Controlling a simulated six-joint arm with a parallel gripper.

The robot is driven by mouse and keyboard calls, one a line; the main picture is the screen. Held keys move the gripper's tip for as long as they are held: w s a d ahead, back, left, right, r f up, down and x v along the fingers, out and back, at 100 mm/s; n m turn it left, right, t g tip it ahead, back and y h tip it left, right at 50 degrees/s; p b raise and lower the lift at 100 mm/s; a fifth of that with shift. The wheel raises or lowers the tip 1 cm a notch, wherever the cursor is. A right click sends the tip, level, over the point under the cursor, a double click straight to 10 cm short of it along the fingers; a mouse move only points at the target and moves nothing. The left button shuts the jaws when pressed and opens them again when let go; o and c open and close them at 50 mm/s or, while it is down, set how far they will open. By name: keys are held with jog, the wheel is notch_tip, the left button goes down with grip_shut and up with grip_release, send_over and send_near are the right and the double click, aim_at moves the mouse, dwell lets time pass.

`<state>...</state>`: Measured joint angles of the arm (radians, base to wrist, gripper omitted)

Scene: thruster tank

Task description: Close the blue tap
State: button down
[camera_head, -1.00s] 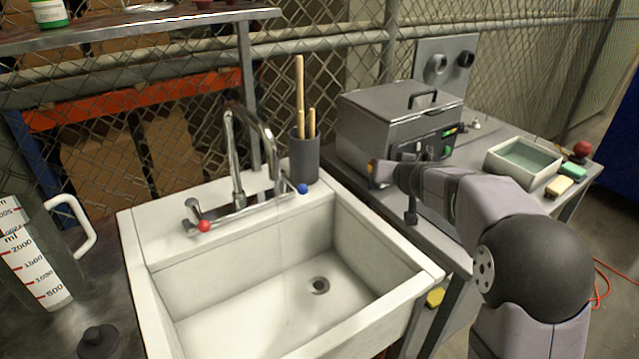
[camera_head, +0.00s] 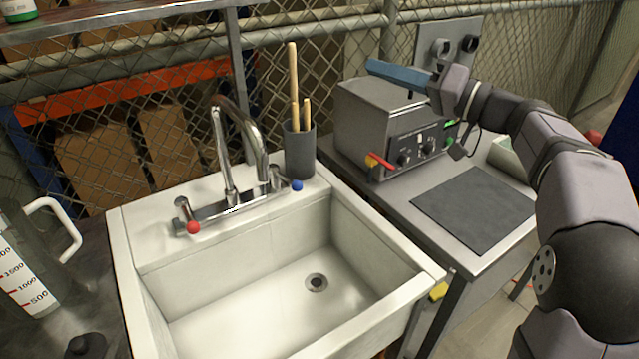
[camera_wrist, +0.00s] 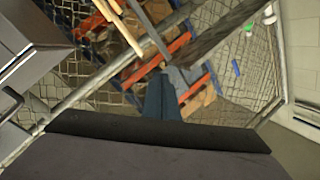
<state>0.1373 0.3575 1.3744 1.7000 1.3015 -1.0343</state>
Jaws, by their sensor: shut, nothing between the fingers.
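The blue tap (camera_head: 297,186) is a small blue knob at the right end of the chrome faucet (camera_head: 232,202), on the back rim of the white sink (camera_head: 128,262). A red knob (camera_head: 193,227) is at the faucet's left end. My gripper (camera_head: 370,66) is shut and empty. Its long blue fingers point left, above the grey metal box, up and to the right of the blue tap and well apart from it. The shut fingers also show in the wrist view (camera_wrist: 162,88); the tap is not visible there. I cannot make out a clear water stream under the spout.
A dark cup (camera_head: 300,152) with wooden sticks stands just behind the blue tap. The grey metal box (camera_head: 365,120) with a red lever (camera_head: 381,162) stands right of the sink. A dark mat (camera_head: 474,208) lies in front of it. A clear jug (camera_head: 40,262) is at left.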

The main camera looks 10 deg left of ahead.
notch_tip(320, 180, down, 9)
jog(key=w+m+g+p, duration=0.2)
jog(key=w, duration=0.1)
jog(key=m+g+h+p, duration=0.1)
jog(key=m+g+p, duration=0.1)
jog(key=g+p, duration=0.25)
send_near(300, 188)
jog(key=w+a, duration=0.3)
jog(key=w, duration=0.2)
jog(key=s+a, duration=0.1)
jog(key=s+a+p, duration=0.1)
jog(key=a, duration=0.1)
jog(key=shift+f, duration=0.4)
jog(key=s+b, duration=0.1)
jog(key=b, duration=0.1)
jog(key=s+a+b, duration=0.1)
jog(key=b, duration=0.1)
jog(key=shift+s+a+f, duration=0.1)
jog(key=shift+a+f, duration=0.05)
jog(key=shift+f, duration=0.1)
jog(key=shift+s+a+r, duration=0.1)
jog(key=shift+s+r, duration=0.05)
